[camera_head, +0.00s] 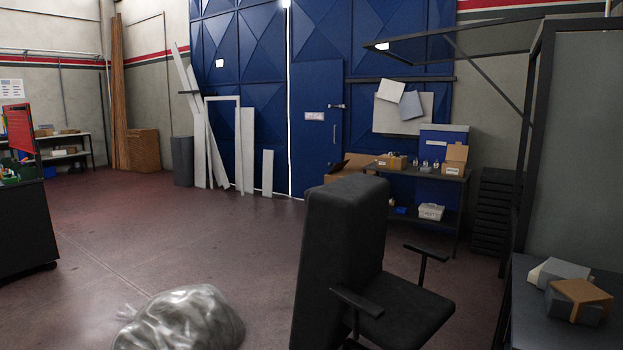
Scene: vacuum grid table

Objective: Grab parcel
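Several small parcel-like boxes lie on a dark table at the lower right: a brown and grey box (578,301) in front, with a grey and white box (558,272) behind it. I cannot tell which one is the parcel. The dark table (530,325) is cut off by the picture's lower and right edges. Neither of my grippers shows in the head view.
A black office chair (345,250) stands in the middle foreground. A grey plastic bag (180,320) lies on the floor to its left. A shelf with boxes (425,172) stands by the blue door. A black frame (525,150) rises at right. The left-middle floor is clear.

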